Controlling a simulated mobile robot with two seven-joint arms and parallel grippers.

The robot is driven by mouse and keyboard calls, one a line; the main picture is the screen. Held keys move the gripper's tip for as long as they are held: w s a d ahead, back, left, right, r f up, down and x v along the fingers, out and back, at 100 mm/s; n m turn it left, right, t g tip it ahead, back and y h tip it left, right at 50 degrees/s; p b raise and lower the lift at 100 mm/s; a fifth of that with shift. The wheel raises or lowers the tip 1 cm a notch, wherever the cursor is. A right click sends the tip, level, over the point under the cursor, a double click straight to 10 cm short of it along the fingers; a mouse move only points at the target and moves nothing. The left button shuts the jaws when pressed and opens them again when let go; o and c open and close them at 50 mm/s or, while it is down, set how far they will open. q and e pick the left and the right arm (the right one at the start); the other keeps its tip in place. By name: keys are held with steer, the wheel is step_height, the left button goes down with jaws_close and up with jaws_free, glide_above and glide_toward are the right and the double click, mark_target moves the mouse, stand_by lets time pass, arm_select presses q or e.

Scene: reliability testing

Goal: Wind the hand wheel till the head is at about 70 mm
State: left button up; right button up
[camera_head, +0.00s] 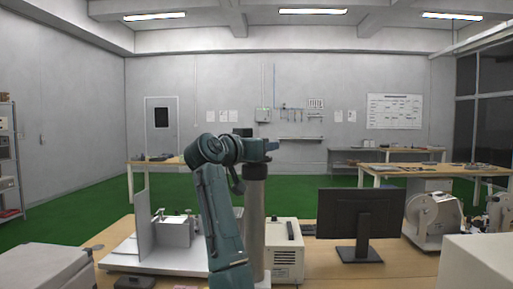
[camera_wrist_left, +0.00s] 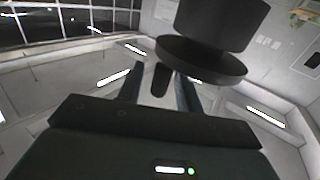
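In the head view my left arm rises in front of the bench and bends right, with its left gripper (camera_head: 272,148) at the top of a grey column (camera_head: 252,235) with a dark upper part. In the left wrist view a dark round disc (camera_wrist_left: 203,62) with a thick drum hangs over the fingers; it looks like the hand wheel. A short dark peg (camera_wrist_left: 160,80), perhaps its handle, shows between the two fingers of the left gripper (camera_wrist_left: 158,82), with gaps on both sides. The fingers look open. I see no readable millimetre scale. My right gripper is not visible.
On the bench (camera_head: 400,262) are a white plate with a grey fixture (camera_head: 174,232), a cream box (camera_head: 286,262) behind the column, a black monitor (camera_head: 360,214) and a round-drummed machine (camera_head: 430,218). Grey boxes (camera_head: 42,268) stand at front left. The air above the bench is mostly clear.

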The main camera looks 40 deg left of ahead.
arm_select(q)
steer(key=shift+s+f, duration=0.1)
steer(key=shift+s, duration=0.35)
steer(key=s+b, duration=0.3)
steer(key=s, duration=0.9)
steer(key=shift+a, duration=0.15)
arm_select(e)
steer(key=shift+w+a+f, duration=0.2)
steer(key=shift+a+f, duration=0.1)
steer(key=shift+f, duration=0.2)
